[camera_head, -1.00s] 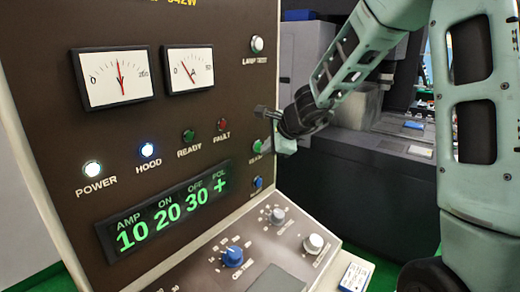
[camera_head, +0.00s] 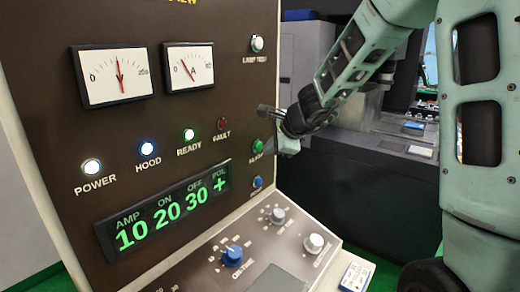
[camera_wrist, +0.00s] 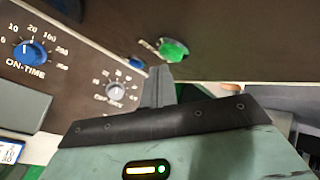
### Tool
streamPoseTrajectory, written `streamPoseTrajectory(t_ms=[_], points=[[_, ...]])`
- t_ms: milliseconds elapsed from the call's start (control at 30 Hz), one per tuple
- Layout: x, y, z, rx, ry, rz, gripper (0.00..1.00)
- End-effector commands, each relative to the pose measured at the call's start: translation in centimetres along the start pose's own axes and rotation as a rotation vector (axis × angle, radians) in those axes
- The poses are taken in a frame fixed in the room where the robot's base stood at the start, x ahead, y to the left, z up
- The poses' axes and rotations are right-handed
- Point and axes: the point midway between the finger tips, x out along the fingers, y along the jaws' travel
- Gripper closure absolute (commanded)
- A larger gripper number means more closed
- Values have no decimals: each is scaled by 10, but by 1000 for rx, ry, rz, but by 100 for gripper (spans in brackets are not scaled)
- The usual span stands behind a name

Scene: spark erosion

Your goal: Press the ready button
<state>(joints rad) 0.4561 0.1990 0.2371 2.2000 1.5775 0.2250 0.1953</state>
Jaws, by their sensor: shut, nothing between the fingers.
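The green ready button (camera_head: 257,146) sits on the right side of the brown panel, its label blurred; it also shows in the wrist view (camera_wrist: 174,50). My gripper (camera_head: 264,110) is shut and empty, just in front of the panel beside the button. In the wrist view my shut fingertips (camera_wrist: 159,70) appear just below the button, with a small gap between them in the picture. The READY lamp (camera_head: 189,134) is lit bright.
A blue button (camera_head: 257,182) is below the green one and a white lamp test button (camera_head: 257,43) above. Knobs (camera_head: 232,256) stand on the sloped console. The POWER (camera_head: 92,166) and HOOD (camera_head: 147,148) lamps are lit; the FAULT lamp (camera_head: 222,123) is dark red.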

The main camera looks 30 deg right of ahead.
Motion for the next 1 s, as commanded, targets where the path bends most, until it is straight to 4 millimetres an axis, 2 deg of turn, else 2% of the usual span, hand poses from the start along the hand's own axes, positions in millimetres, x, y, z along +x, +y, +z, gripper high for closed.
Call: streamPoseTrajectory(t_ms=[233,800,1000], points=[[-3,2,-3,0,1,0,100],[-39,29,-29,0,1,0,100],[-42,31,-31,0,1,0,100]])
